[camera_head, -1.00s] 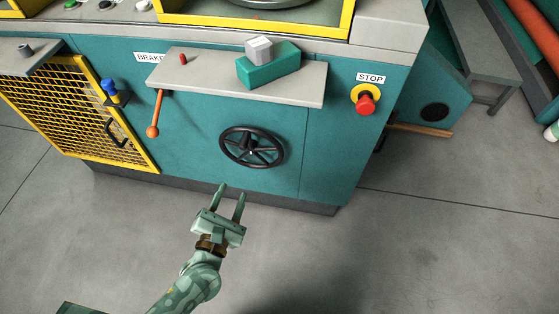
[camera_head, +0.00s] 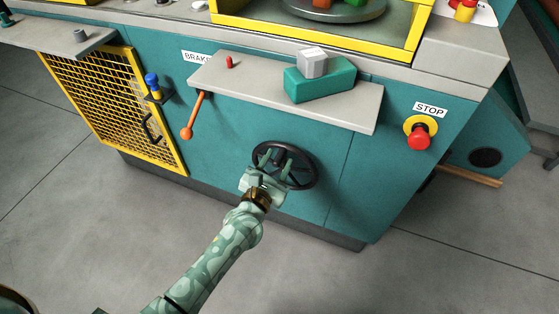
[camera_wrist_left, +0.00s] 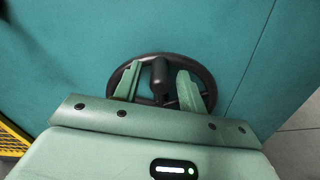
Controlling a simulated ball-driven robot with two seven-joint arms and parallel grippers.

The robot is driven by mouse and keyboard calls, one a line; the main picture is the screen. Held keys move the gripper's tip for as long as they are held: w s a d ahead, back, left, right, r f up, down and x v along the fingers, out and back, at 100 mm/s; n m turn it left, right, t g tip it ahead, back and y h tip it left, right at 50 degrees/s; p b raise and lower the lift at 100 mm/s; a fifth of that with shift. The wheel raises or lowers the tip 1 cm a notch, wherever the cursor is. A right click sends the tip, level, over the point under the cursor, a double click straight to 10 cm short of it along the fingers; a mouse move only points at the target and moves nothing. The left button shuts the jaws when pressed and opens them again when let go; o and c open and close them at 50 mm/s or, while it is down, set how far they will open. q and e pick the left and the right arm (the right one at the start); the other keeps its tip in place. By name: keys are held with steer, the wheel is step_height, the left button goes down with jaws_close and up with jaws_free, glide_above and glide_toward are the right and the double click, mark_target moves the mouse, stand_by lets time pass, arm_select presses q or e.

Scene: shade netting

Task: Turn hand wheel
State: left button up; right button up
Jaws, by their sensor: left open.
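The black hand wheel (camera_head: 311,172) is on the teal front panel of the machine, below a grey shelf. My left gripper (camera_head: 275,157) is in front of the wheel, over its left and middle part, and hides some of the rim. In the left wrist view the wheel (camera_wrist_left: 208,82) lies behind the open fingers (camera_wrist_left: 157,86). The wheel's black handle knob (camera_wrist_left: 160,70) shows between the two fingers, with a gap on each side. I cannot tell whether the fingers touch the wheel. My right gripper is not in view.
The grey shelf (camera_head: 230,84) juts out above the wheel and carries a teal block (camera_head: 318,82) with a grey block (camera_head: 312,63). An orange brake lever (camera_head: 192,117) hangs left, near a yellow mesh guard (camera_head: 113,108). A red stop button (camera_head: 419,138) is right.

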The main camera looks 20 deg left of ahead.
arm_select(q)
steer(key=shift+w, duration=0.5)
jaws_close()
steer(key=shift+d, duration=0.1)
